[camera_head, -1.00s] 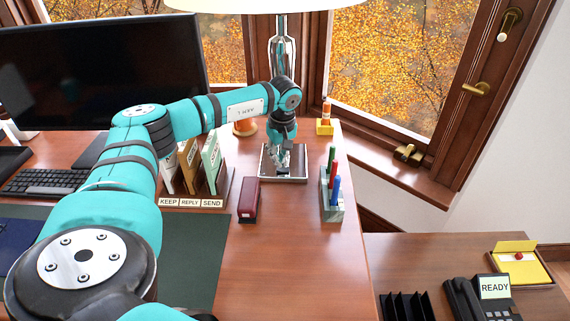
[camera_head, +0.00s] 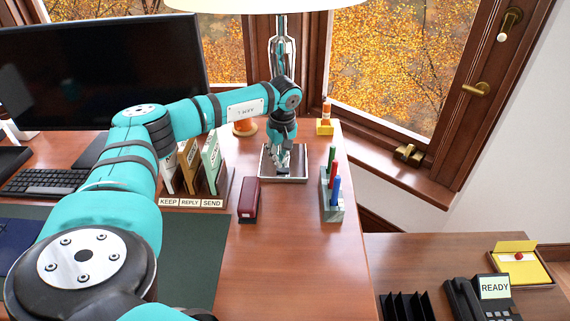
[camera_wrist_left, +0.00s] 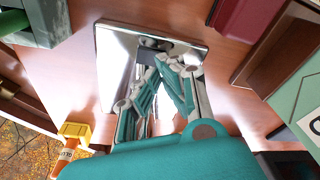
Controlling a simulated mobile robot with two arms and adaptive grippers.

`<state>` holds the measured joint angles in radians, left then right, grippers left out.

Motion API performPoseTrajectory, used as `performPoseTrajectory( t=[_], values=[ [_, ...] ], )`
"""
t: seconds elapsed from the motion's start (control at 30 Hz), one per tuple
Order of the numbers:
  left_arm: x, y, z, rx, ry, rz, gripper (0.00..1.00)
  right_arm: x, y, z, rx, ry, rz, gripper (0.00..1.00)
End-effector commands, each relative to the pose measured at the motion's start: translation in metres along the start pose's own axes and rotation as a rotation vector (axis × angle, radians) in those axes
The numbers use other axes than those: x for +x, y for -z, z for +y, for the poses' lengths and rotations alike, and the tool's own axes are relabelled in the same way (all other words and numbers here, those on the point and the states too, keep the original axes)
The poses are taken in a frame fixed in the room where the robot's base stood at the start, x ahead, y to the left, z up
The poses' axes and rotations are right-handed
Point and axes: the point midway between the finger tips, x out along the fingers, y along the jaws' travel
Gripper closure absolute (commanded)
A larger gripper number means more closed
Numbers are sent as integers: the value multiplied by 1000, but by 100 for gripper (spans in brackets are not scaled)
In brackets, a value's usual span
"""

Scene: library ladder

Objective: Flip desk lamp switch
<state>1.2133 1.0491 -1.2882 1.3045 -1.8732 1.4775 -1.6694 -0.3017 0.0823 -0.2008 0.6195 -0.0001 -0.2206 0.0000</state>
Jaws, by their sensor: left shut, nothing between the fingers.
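The desk lamp has a cream shade (camera_head: 265,5), a shiny metal stem (camera_head: 292,55) and a square chrome base (camera_head: 298,178) on the desk. My left gripper (camera_head: 280,170) points down over the base, shut and empty, and hides part of it. In the left wrist view, the shut fingertips (camera_wrist_left: 168,62) are beside a small dark piece, seemingly the switch (camera_wrist_left: 153,44), near one edge of the mirror-like base (camera_wrist_left: 112,65). I cannot tell whether they touch it. My right gripper is not in view.
A dark red stapler (camera_head: 249,200) lies in front of the base. A pen holder (camera_head: 332,205) stands to the right and a letter sorter (camera_head: 225,190) to the left. The front desk surface is clear.

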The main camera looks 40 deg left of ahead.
Motion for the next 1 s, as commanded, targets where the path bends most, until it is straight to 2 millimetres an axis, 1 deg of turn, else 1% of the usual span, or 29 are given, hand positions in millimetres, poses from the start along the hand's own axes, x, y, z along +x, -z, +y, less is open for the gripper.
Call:
performPoseTrajectory(
  t=[0.27, 1.0],
  values=[
    [1, 0, 0, 0, 0, 0, 100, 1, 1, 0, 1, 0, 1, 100],
    [12, -2, 0, 0, 0, 0, 100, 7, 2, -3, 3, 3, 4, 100]
  ],
)
